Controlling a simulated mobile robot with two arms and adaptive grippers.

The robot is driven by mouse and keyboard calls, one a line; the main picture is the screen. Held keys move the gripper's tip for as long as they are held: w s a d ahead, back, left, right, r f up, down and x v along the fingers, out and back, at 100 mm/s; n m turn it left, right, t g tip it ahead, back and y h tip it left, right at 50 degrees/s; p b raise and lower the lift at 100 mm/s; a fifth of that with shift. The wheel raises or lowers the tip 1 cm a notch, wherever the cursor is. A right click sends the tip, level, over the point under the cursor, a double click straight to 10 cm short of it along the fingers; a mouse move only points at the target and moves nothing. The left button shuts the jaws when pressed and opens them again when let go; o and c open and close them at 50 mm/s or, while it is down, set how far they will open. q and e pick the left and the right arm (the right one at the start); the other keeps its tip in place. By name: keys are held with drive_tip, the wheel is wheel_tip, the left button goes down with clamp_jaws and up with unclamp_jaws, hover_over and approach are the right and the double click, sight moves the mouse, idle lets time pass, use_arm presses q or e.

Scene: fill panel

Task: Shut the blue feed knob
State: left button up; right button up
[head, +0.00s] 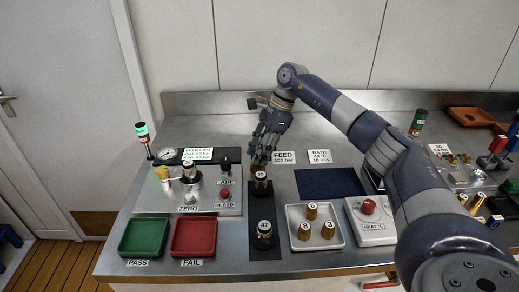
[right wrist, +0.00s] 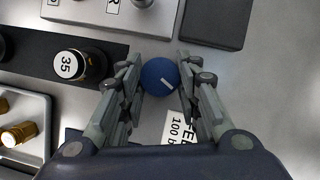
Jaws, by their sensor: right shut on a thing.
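The blue feed knob (right wrist: 158,76) is a round blue cap with a short white mark, seen in the right wrist view. The mark runs diagonally on the side toward the FEED label. My right gripper (right wrist: 160,80) has its fingers on both sides of the knob and is shut on it. In the head view my right gripper (head: 262,152) points down at the panel beside the FEED 100 bar label (head: 284,158), and its fingers hide the knob. The label also shows partly in the right wrist view (right wrist: 178,130). My left gripper is not in view.
A dark strip (head: 257,215) with black-and-silver cylinders numbered 35 (head: 261,182) and 47 (head: 264,234) lies just in front. A gauge panel (head: 230,200) stands left, with green (head: 145,237) and red (head: 193,237) trays. A white tray (head: 340,238) holds brass cylinders.

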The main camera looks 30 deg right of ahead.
drive_tip(key=n+g, duration=0.1)
drive_tip(key=n, duration=0.2)
drive_tip(key=shift+w+n, duration=0.15)
drive_tip(key=shift+n, duration=0.15)
drive_tip(key=shift+n+g, duration=0.6)
drive_tip(key=shift+n, duration=0.8)
drive_tip(key=o, duration=1.1)
drive_tip(key=shift+d+r, duration=0.1)
drive_tip(key=shift+r, duration=0.05)
drive_tip(key=shift+v, duration=3.55)
drive_tip(key=shift+w, duration=0.1)
